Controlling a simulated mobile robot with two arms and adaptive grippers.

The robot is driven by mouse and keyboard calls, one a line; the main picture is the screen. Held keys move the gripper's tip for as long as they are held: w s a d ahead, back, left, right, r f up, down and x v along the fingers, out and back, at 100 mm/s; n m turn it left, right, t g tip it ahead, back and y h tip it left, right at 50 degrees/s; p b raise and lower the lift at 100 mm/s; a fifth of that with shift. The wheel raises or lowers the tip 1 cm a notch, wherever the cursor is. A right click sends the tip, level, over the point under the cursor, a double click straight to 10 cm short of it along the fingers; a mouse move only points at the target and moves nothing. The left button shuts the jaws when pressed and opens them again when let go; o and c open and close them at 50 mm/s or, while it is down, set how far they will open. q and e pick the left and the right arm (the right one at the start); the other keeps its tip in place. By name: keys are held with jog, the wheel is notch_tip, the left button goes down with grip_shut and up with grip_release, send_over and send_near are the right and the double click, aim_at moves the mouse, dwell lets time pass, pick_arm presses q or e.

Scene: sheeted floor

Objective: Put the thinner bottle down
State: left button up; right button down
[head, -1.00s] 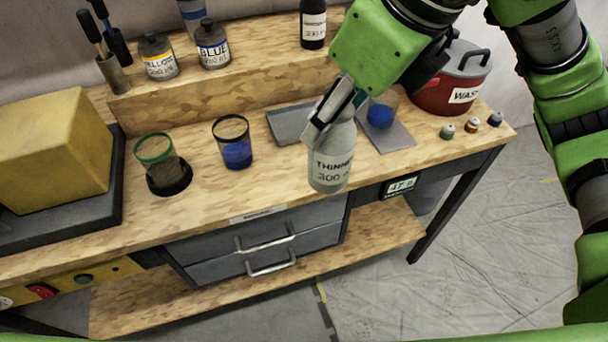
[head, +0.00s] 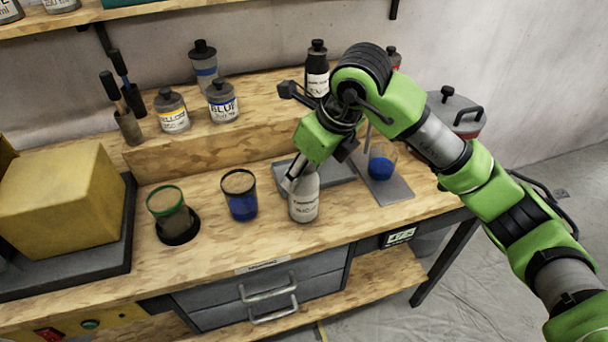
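The thinner bottle (head: 304,203), pale grey with a white label, is upright at the bench front, right of the blue-filled cup. Its base looks at or very near the wooden top; I cannot tell if it touches. My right gripper (head: 297,174) reaches down from above, its fingers at the bottle's neck, and appears shut on it. The far finger is hidden. My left gripper is not in view.
The blue-filled cup (head: 240,195) and green-rimmed cup (head: 168,209) stand to the left. A grey scale plate (head: 397,191) with a blue-filled beaker (head: 381,163) is to the right. Paint bottles (head: 222,102) stand on the raised shelf behind.

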jog(key=shift+f+p, duration=0.35)
jog(key=shift+f, duration=0.7)
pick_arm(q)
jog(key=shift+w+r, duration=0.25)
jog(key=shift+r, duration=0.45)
pick_arm(e)
jog(key=shift+f, duration=0.1)
jog(key=shift+f, duration=0.15)
jog(key=c, duration=1.2)
grip_release()
jog(key=shift+s, duration=0.1)
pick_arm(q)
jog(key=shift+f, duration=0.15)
pick_arm(e)
jog(key=shift+o, duration=0.2)
